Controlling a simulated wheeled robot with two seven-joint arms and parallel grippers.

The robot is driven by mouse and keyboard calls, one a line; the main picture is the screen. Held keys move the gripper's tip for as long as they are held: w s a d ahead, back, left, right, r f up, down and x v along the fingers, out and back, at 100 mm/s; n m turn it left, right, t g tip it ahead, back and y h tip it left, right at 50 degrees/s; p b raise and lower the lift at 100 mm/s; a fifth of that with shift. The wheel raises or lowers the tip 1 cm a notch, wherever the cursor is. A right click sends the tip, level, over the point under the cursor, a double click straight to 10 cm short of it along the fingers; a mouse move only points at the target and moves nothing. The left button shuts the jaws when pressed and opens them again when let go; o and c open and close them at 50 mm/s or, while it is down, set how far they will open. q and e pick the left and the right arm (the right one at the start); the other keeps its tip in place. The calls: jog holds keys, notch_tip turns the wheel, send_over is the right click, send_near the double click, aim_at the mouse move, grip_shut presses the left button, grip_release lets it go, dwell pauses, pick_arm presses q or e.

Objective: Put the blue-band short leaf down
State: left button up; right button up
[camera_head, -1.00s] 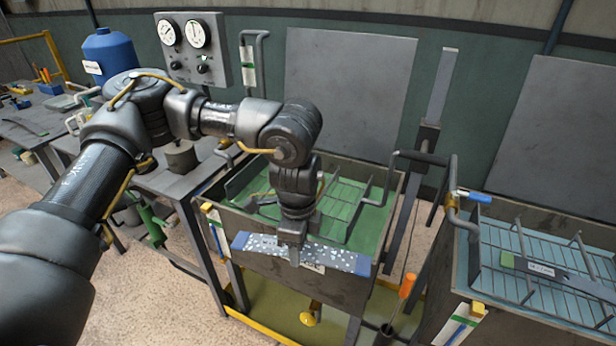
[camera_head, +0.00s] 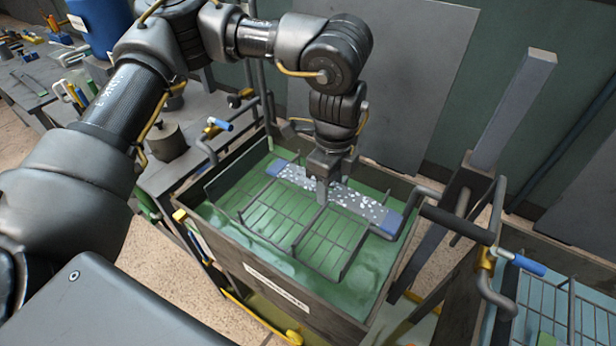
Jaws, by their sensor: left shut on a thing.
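The blue-band short leaf (camera_head: 352,200) is a grey-and-white speckled strip with a blue band at each end. My left gripper (camera_head: 323,192) points down and is shut on it near its middle. The leaf lies roughly level over the rear part of the green-liquid tank (camera_head: 270,308), across the wire rack (camera_head: 262,221) inside. I cannot tell whether it touches the rack bars. Its right blue end is close to the tank's right wall. My right gripper is not in view.
A pipe with a blue-handled valve (camera_head: 522,264) runs by the tank's right side. A second tank with pale blue liquid (camera_head: 548,312) stands at the lower right. Another blue-handled valve (camera_head: 219,124) is at the back left. The front half of the rack is bare.

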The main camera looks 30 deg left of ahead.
pick_arm(q)
jog(key=shift+s+a+r, duration=0.2)
jog(key=shift+s+r, duration=0.15)
jog(key=shift+s, duration=0.2)
jog(key=shift+w+a+f+p, duration=0.3)
jog(key=shift+w+a+p, duration=0.15)
jog(key=shift+a, duration=0.15)
jog(key=shift+w+a+f+p, duration=0.3)
jog(key=shift+w+a+p, duration=0.1)
jog(key=shift+a, duration=0.2)
jog(key=w+a+f+p, duration=0.1)
jog(key=w+a+f, duration=0.4)
jog(key=a+f, duration=0.3)
jog(key=shift+w+a+f+p, duration=0.2)
jog(key=shift+w+a+p, duration=0.05)
jog(key=shift+w+p, duration=0.1)
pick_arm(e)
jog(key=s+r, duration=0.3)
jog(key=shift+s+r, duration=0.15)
pick_arm(q)
jog(key=f, duration=0.3)
jog(key=shift+w+a+f+p, duration=0.1)
jog(key=shift+a+f+p, duration=0.1)
jog(key=shift+p, duration=0.1)
jog(key=shift+f, duration=0.1)
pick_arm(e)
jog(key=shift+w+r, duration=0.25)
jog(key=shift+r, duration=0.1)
